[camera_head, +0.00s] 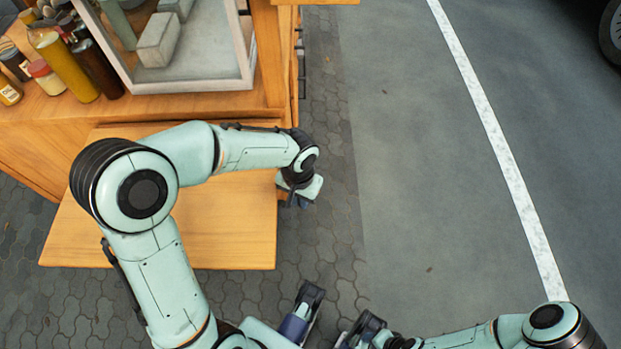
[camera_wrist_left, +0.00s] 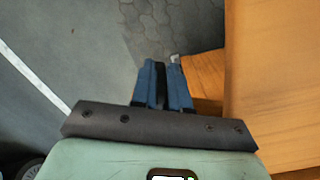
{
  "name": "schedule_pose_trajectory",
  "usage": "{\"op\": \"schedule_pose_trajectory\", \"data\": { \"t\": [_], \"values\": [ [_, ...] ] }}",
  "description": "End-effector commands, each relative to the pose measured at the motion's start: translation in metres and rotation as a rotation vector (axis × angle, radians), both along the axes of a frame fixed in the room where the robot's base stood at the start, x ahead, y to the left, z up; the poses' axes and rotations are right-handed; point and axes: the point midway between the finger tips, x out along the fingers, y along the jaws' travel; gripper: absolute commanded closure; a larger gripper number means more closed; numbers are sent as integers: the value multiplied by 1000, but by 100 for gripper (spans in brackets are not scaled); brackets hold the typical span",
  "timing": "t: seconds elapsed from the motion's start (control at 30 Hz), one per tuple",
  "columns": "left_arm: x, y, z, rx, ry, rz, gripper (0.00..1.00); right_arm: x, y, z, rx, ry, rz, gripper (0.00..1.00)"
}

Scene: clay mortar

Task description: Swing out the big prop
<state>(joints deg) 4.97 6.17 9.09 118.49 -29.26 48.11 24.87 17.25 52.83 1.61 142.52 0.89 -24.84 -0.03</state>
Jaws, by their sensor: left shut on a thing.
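My left gripper (camera_head: 297,195) reaches down at the right edge of the cart's wooden folding shelf (camera_head: 232,222). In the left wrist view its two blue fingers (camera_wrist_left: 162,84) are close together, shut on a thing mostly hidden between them. A short wooden piece (camera_wrist_left: 204,72), seemingly the big prop, shows beside the fingers, next to the larger shelf board (camera_wrist_left: 275,85). In the head view a sliver of wood (camera_head: 283,195) shows between the shelf and the gripper.
A glass case (camera_head: 185,85) with clay-like blocks stands on the cart top (camera_head: 50,108). Bottles and jars (camera_head: 68,68) crowd its left side. Paving and asphalt (camera_head: 430,200) to the right are clear up to a white line. A vehicle wheel (camera_head: 612,35) shows top right.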

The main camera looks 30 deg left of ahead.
Motion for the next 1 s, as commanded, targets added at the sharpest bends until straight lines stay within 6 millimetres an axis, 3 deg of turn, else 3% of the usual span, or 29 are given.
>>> {"op": "schedule_pose_trajectory", "data": {
  "t": [0.03,0.2,0.67,0.7,0.77,1.0],
  "values": [
    [-10,0,-1,0,11,-15,100,0,0,0,0,0,0,63],
    [-24,1,-1,0,11,-48,100,0,0,0,0,-1,0,63],
    [-29,2,-2,1,11,-60,100,0,0,0,0,0,0,63],
    [-29,2,-3,1,11,-60,79,0,0,0,0,0,0,63],
    [-28,2,-2,1,10,-60,60,0,0,0,0,0,0,63],
    [-27,2,-1,2,6,-59,60,0,0,0,0,0,0,63]
  ]
}}
